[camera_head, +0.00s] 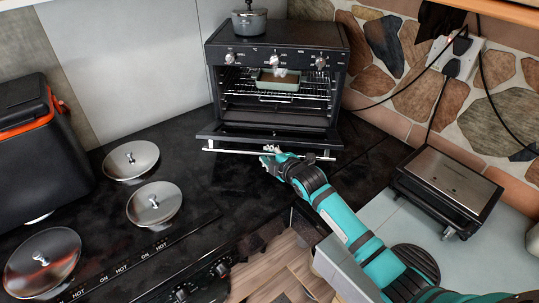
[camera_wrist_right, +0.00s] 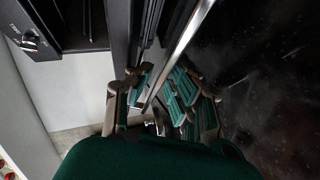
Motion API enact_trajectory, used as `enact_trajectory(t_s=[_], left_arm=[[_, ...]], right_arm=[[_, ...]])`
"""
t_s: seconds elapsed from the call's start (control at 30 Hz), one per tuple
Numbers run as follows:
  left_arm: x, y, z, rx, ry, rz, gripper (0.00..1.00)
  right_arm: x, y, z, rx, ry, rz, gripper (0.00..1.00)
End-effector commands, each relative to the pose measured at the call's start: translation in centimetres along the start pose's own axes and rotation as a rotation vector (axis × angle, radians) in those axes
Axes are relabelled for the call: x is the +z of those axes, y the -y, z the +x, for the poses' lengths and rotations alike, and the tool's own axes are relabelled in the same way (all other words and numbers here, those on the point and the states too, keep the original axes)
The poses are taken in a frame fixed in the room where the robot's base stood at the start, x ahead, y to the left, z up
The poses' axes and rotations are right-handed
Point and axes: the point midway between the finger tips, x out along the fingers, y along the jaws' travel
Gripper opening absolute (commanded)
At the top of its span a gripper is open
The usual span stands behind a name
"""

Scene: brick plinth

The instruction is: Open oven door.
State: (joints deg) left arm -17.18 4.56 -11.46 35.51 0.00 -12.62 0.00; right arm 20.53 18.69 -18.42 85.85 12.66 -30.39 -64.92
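The black oven (camera_head: 275,60) stands at the back of the counter. Its door (camera_head: 270,137) is swung down, well open, and the lit inside with its wire racks shows. A light metal handle bar (camera_head: 235,151) runs along the door's front edge. My right gripper (camera_head: 274,154) is at the middle of this bar. In the right wrist view the bar (camera_wrist_right: 182,45) runs down between the spread teal finger pads of my right gripper (camera_wrist_right: 160,92); firm contact on both sides cannot be told. My left gripper is not in view.
A baking dish (camera_head: 278,80) sits on the rack inside the oven. A grey pot (camera_head: 249,20) stands on top. Hob lids (camera_head: 154,203) lie to the left. A contact grill (camera_head: 447,187) stands at right, with cables on the stone wall.

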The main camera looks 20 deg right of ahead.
Motion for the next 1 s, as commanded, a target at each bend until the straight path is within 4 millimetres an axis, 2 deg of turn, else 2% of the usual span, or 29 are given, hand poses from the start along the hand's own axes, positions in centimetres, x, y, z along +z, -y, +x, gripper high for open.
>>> enact_trajectory(t_s=[0.13, 0.27, 0.7, 0.83, 1.0], left_arm=[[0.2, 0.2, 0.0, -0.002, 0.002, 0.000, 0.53], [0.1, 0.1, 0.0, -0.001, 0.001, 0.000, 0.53], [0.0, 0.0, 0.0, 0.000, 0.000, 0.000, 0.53], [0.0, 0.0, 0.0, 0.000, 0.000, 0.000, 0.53], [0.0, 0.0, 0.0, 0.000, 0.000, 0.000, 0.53]], right_arm=[[0.0, -0.1, -0.4, 0.003, 0.000, 0.000, 0.19], [0.1, -0.1, -1.8, 0.003, -0.001, -0.002, 0.19], [0.0, 0.1, -10.3, -0.001, 0.000, -0.002, 0.19], [0.0, 0.0, -11.6, 0.000, 0.000, -0.001, 0.19], [0.0, 0.0, -12.0, 0.000, 0.000, 0.000, 0.19]])
